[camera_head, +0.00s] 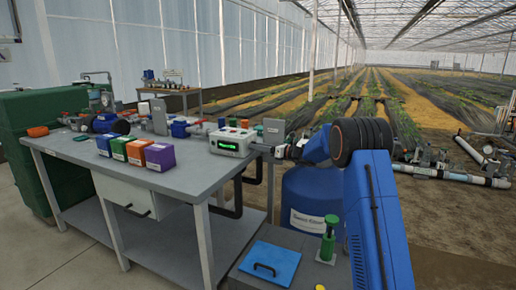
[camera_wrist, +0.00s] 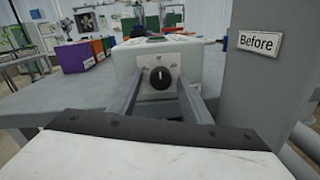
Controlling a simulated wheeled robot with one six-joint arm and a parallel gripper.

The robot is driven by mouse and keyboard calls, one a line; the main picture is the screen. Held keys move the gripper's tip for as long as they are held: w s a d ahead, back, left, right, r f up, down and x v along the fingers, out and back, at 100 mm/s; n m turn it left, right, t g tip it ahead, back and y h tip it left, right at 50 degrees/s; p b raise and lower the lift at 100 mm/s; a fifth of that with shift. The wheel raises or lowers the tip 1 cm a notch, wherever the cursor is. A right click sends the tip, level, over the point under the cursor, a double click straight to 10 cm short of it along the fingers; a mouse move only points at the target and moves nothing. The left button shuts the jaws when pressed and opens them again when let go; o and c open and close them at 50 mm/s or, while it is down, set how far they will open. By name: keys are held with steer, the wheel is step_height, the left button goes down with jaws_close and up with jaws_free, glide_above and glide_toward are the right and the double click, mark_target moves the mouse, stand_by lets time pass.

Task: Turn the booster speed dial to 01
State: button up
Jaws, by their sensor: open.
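The booster speed dial is a round black knob (camera_wrist: 161,78) on a light plate at the end of a white controller box (camera_wrist: 190,52). A pale pointer mark on the knob points roughly upward; the scale marks around it are too small to read. My gripper (camera_wrist: 163,98) is open, its two grey fingers on either side of the knob in the wrist view. I cannot tell whether they touch it. In the head view the white box (camera_head: 232,141) has a lit green display, its text unreadable, and my gripper (camera_head: 272,148) is at its right end. The knob is hidden there.
Purple (camera_head: 160,157), orange, green and blue boxes stand on the grey bench (camera_head: 190,183) left of the controller. A grey post with a "Before" sign (camera_wrist: 259,42) is close on the right in the wrist view. A blue barrel (camera_head: 308,200) stands below my arm.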

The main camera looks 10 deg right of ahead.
steer(key=shift+c, duration=0.4)
steer(key=c, duration=1)
steer(key=shift+n, duration=0.3)
steer(key=n, duration=1.1)
steer(key=shift+w+d+f, duration=0.1)
steer(key=shift+w+d, duration=0.05)
steer(key=shift+n, duration=0.4)
steer(key=o, duration=1.1)
